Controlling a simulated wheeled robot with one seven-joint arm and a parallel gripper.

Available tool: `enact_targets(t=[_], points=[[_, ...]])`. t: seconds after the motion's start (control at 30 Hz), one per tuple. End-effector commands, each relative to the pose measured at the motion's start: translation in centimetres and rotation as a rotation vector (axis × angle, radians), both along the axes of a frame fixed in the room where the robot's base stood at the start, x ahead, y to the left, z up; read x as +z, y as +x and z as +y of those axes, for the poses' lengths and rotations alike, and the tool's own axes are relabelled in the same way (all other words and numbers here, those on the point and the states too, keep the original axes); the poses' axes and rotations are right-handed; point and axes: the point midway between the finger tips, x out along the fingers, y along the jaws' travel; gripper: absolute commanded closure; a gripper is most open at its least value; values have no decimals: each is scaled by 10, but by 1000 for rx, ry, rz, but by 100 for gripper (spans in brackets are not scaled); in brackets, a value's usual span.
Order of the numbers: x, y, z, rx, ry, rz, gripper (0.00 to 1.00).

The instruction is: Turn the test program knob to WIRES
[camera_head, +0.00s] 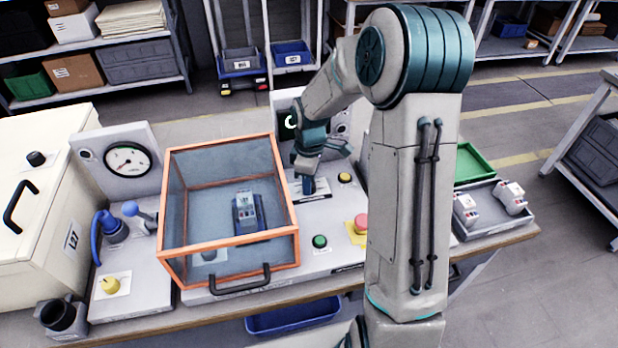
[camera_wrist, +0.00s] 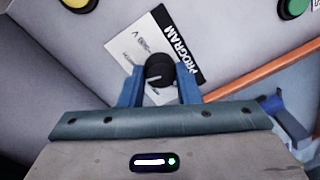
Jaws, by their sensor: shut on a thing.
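The program knob (camera_wrist: 160,70) is a round black knob with a white pointer line, on a panel with a black and white PROGRAM label (camera_wrist: 150,40). My gripper (camera_wrist: 160,80) has its two blue fingers on either side of the knob, shut on it. In the head view my gripper (camera_head: 308,186) reaches down onto the panel, just right of the orange-framed box. It hides the knob there. The words on the white part of the label are too small to read, so I cannot tell which setting the pointer marks.
The clear box with an orange frame (camera_head: 228,240) stands close left of my gripper and holds a small device (camera_head: 246,210). A yellow button (camera_head: 344,178), a green button (camera_head: 320,241) and a red button (camera_head: 361,222) sit nearby on the panel.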

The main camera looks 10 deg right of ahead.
Motion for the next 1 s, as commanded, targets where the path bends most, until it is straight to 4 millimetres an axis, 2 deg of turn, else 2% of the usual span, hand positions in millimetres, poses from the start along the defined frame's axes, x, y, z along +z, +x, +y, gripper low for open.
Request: enact_targets(t=[0.6,1.0], points=[[4,1,2,563,2,-3,93],[2,0,2,773,1,-4,93]])
